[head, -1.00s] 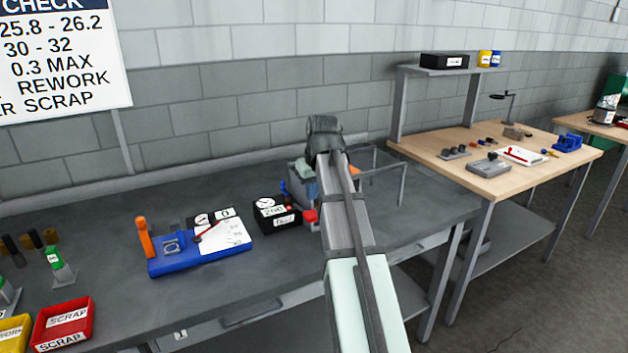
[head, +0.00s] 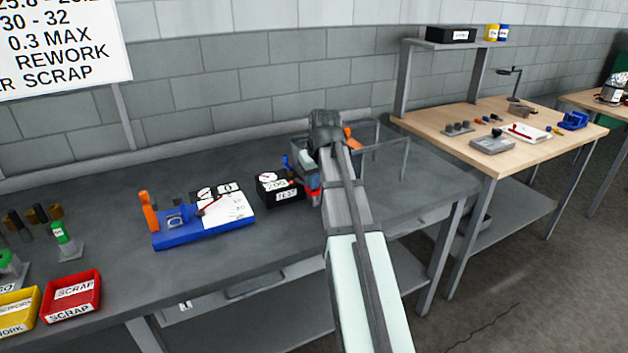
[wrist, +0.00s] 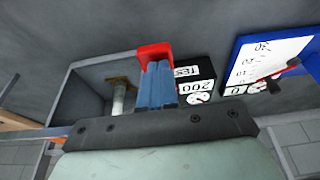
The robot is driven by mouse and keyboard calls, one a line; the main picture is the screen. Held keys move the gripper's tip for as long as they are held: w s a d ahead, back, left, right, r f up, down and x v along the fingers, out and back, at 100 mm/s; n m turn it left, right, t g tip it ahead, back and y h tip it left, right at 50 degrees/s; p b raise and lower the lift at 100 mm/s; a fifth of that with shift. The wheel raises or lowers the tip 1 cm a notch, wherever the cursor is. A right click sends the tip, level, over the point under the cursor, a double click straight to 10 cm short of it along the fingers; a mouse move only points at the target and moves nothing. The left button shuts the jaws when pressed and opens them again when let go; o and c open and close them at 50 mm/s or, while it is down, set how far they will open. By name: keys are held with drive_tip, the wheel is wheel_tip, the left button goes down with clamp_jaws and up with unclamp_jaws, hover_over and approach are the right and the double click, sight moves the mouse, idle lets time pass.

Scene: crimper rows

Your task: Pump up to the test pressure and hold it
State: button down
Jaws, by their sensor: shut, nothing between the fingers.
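The black test gauge box (head: 279,187) stands on the grey bench, with a round dial and white labels reading 200 and TEST. It also shows in the wrist view (wrist: 207,70). My gripper (wrist: 157,68) is shut and empty, pointing down beside this box. A red block-like part (wrist: 154,51) shows right at my fingertips; I cannot tell whether they touch it. Its red also shows between the gauge box and my arm in the head view (head: 313,194). My arm hides the fingers and much of the area there in the head view.
A blue fixture (head: 203,226) with an orange handle lies left of the gauge box. A red scrap bin (head: 72,297) is at the front left.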

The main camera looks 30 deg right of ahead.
drive_tip(key=shift+s+f+t, duration=0.5)
drive_tip(key=shift+s+f, duration=0.1)
drive_tip(key=shift+f, duration=0.55)
drive_tip(key=shift+s+f, duration=0.25)
drive_tip(key=shift+f, duration=1.1)
drive_tip(key=shift+s+f, duration=0.2)
drive_tip(key=shift+f, duration=1.25)
drive_tip(key=shift+s, duration=0.1)
drive_tip(key=s+r, duration=0.8)
drive_tip(key=r, duration=0.3)
drive_tip(key=shift+s+t, duration=0.25)
drive_tip(key=shift+t, duration=0.05)
